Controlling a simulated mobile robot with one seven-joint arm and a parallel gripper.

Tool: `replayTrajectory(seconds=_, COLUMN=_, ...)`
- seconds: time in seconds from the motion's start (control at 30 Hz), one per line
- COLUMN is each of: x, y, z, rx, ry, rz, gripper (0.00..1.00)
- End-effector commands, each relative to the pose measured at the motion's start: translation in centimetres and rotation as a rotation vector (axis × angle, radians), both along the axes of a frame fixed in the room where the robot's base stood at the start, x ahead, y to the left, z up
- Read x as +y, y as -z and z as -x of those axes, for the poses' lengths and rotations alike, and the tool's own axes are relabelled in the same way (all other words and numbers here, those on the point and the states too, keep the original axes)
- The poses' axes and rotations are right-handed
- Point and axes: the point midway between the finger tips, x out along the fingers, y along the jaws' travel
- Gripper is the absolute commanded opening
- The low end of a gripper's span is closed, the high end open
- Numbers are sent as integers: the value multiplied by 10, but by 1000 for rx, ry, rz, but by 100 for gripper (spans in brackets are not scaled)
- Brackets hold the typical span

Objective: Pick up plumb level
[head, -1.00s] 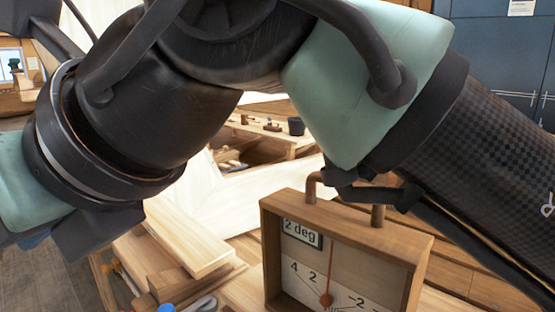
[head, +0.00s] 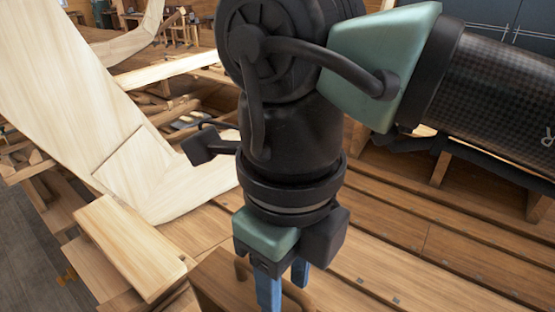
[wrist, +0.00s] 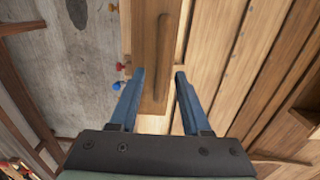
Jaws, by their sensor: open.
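The plumb level, a brown wooden box with a bar handle on top, shows partly at the bottom edge of the head view (head: 216,283); its dial face is out of sight. In the wrist view its narrow wooden top (wrist: 145,45) lies ahead of and between my fingers, with the long handle (wrist: 160,45) running along it. My gripper (head: 285,288) points down over the level, blue fingers apart and empty. In the wrist view my gripper (wrist: 159,75) straddles the top's width. I cannot tell whether a finger touches it.
A pale wooden block (head: 130,245) lies left of the level. Hull planking (head: 400,255) extends to the right, and a pale curved timber (head: 60,95) rises at the left. Small red and blue-ended items (wrist: 118,85) lie beside the level in the wrist view.

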Motion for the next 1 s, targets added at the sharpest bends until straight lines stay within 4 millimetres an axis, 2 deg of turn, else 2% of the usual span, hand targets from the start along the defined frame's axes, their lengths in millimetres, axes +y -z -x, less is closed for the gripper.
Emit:
replayTrajectory(seconds=0.1, x=0, y=15, z=0, rx=2, ry=0, rz=-1, gripper=48)
replayTrajectory(seconds=0.33, x=0, y=31, z=3, rx=2, ry=-1, rz=-2, gripper=48)
replayTrajectory(seconds=0.6, x=0, y=69, z=7, rx=1, ry=-1, rz=-2, gripper=48)
replayTrajectory(seconds=0.87, x=0, y=74, z=6, rx=-1, ry=-1, rz=-2, gripper=48)
replayTrajectory(seconds=0.9, x=0, y=74, z=6, rx=-1, ry=-1, rz=-2, gripper=46)
replayTrajectory(seconds=1.0, x=0, y=74, z=6, rx=-1, ry=-1, rz=-2, gripper=28)
